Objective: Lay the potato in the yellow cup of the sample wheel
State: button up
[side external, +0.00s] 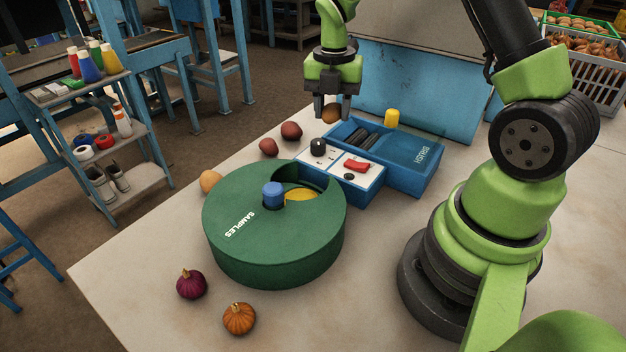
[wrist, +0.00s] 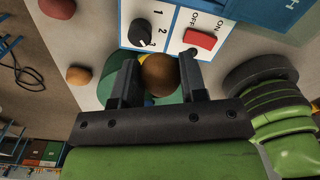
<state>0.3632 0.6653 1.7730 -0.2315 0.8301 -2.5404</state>
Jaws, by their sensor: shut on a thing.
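In the wrist view the potato (wrist: 160,76) sits between the two dark fingers. The sample wheel (side external: 245,240) is a round green drum marked SAMPLES, with a blue knob (side external: 273,194) on top. Its lid opening shows a yellow cup (side external: 302,194), and no item is visible in it. In the wrist view a little yellow shows behind the potato, with green drum (wrist: 112,72) around it.
A control panel with a black dial (side external: 318,146) and red switch (side external: 357,166) adjoins the wheel. Reddish roots (side external: 291,131), a tan one (side external: 210,181), a purple onion (side external: 192,284) and an orange one (side external: 239,319) lie around.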

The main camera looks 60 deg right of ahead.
jog(key=a+f+n, duration=0.2)
jog(key=a+n, duration=0.3)
jog(key=a, duration=0.6)
jog(key=f, duration=0.8)
jog(key=shift+s+a+f, duration=0.15)
jog(key=shift+s+f, duration=0.15)
jog(key=shift+s, duration=0.1)
jog(key=shift+f, duration=0.4)
